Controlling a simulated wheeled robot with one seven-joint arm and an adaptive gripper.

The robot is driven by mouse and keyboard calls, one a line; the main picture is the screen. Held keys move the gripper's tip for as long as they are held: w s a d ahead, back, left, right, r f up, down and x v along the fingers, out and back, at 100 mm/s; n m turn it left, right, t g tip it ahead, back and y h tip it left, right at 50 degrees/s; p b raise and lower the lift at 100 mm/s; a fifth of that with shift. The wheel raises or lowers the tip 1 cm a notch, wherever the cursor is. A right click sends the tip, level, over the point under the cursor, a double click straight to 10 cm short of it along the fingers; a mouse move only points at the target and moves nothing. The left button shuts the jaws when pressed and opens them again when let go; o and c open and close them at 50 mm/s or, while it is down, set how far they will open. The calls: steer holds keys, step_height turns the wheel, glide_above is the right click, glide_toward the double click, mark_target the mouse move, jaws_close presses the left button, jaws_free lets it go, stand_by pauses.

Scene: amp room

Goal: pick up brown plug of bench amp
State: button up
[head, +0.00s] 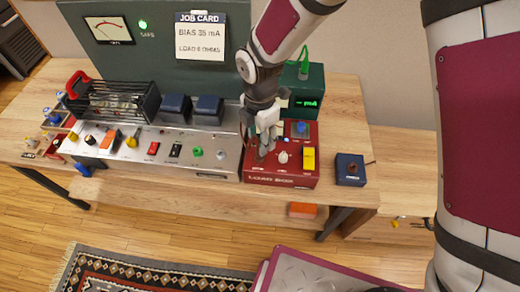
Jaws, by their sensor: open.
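The bench amp (215,168) is a long silver chassis on the wooden bench, with several coloured parts along its front. A small dark brown piece (90,140) sits near its left end, but it is too small for me to tell whether it is the brown plug. My gripper (266,148) is open and points down over the left part of the red load box (282,181), right of the amp. Its fingers hide part of the box top, and I cannot tell whether they touch anything there.
The load box carries a pale knob (283,157) and a yellow part (309,158). A dark blue box (350,169) stands at the right. A green meter (306,92) stands behind my gripper. A black cage (112,100) rises on the amp's left. Bare bench (345,112) shows at right.

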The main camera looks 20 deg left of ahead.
step_height(320, 180, down, 5)
steer(key=shift+a+r+p, duration=0.1)
steer(key=shift+p, duration=0.6)
steer(key=shift+f, duration=0.6)
steer(key=shift+c, duration=0.6)
jaws_close()
